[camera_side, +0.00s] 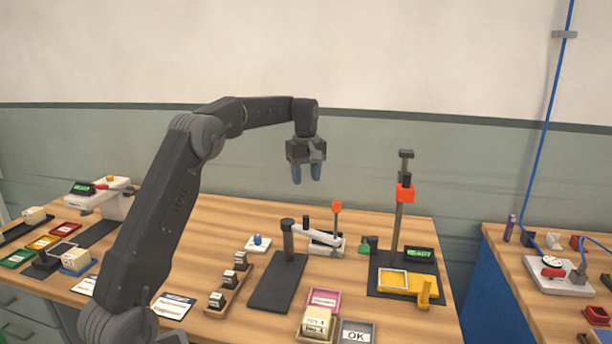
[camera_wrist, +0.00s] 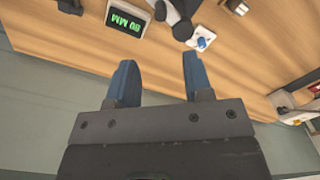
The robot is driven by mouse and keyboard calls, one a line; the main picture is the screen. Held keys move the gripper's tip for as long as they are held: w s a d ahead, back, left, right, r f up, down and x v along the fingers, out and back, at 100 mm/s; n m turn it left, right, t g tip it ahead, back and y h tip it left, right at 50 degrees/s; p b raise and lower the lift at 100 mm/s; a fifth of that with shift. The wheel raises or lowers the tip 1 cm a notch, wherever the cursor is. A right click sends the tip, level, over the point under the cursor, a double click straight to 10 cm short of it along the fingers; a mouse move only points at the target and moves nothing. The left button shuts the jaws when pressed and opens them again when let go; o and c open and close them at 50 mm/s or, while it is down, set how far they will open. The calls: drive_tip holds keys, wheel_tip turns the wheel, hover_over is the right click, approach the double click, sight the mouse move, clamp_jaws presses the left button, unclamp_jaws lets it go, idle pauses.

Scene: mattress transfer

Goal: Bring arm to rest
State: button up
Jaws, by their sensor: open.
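My gripper (camera_side: 307,174) hangs at the end of my raised arm, pointing down, well above the back part of the wooden table (camera_side: 215,250). Its two blue fingers are apart with nothing between them. In the wrist view my gripper (camera_wrist: 158,85) also shows open and empty, with the bare table top beyond the fingers. No mattress can be made out in either view.
A tall stand with an orange block (camera_side: 404,193) rises right of my gripper. Below are a black plate (camera_side: 277,284), a rack of small blocks (camera_side: 228,292) and several trays, one marked OK (camera_side: 356,333). A second table (camera_side: 530,300) stands at right. Air around my gripper is clear.

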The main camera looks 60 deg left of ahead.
idle(0.3)
drive_tip(key=s+d+r+m+t, duration=0.1)
drive_tip(key=s+d+r+m, duration=0.35)
drive_tip(key=d, duration=0.45)
drive_tip(key=s+d+r+m+t, duration=0.25)
drive_tip(key=s+d, duration=0.35)
drive_tip(key=d, duration=0.3)
drive_tip(key=s+d+f+m+t, duration=0.1)
drive_tip(key=s+d+f+m, duration=0.2)
drive_tip(key=s, duration=0.5)
drive_tip(key=s+d+f+m+t, duration=0.1)
drive_tip(key=s+d+f+m, duration=0.2)
drive_tip(key=s+d+m, duration=0.3)
drive_tip(key=s+d, duration=0.1)
drive_tip(key=s, duration=0.2)
drive_tip(key=shift+s+d, duration=0.15)
drive_tip(key=shift+d, duration=0.25)
